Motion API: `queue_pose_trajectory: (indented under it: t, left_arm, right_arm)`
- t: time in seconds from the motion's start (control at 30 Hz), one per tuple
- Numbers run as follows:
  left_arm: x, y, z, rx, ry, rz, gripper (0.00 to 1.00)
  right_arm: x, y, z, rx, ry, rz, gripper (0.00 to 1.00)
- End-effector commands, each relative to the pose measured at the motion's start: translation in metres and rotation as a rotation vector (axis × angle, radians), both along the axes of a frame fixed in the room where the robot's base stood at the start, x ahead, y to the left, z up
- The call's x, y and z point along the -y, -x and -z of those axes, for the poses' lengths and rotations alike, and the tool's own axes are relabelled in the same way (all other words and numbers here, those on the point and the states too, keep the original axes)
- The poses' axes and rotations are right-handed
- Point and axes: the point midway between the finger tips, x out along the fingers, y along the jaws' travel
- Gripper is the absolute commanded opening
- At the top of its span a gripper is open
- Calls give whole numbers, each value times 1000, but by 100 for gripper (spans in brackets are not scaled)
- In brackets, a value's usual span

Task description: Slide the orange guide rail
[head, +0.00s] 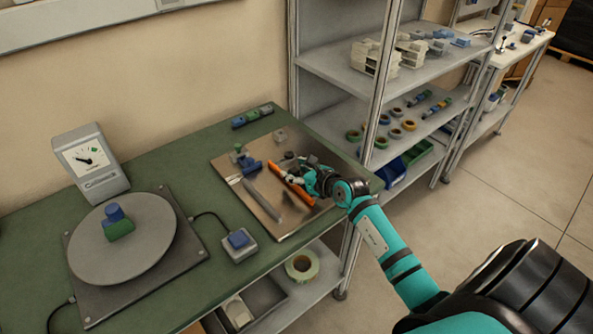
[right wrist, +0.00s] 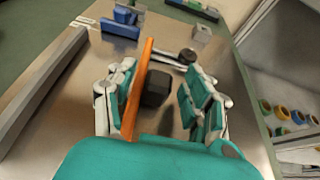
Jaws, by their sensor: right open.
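The orange guide rail (head: 291,186) lies on a shiny metal plate (head: 247,206) on the green bench, running slantwise beside a grey bar (head: 263,200). My right gripper (head: 311,181) is at the rail, on its right side in the head view. In the right wrist view my right gripper (right wrist: 163,97) is open. The orange rail (right wrist: 139,88) shows between its fingers, close to the left finger; I cannot tell whether they touch. A dark block (right wrist: 156,88) sits just right of the rail, between the fingers. My left gripper is not in view.
A blue block (right wrist: 121,25) stands beyond the grey bar (right wrist: 42,88). A turntable (head: 123,238) with blue and green blocks, a dial gauge (head: 90,162) and a blue-button box (head: 239,244) stand left of the plate. A shelf (head: 405,125) with tape rolls stands right of the bench.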

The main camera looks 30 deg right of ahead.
Motion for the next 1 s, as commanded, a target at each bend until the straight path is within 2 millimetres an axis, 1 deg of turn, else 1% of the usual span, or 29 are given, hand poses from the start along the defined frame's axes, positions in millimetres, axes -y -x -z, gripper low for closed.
queue_pose_trajectory:
  t: [0.03,0.07,0.4,0.7,0.77,0.9,1.0]
  left_arm:
    - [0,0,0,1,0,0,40]
    - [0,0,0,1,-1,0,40]
    - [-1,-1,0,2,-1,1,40]
    - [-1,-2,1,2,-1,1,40]
    - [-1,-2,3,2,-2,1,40]
    - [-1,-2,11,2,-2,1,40]
    - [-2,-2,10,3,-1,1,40]
  right_arm:
    - [0,0,0,0,0,0,48]
    - [0,0,0,0,0,0,44]
    - [0,0,0,0,-1,0,0]
    - [2,0,0,-1,0,1,0]
    - [7,0,2,-1,2,1,0]
    - [27,-2,2,-1,5,2,0]
    - [32,-2,0,0,3,1,0]
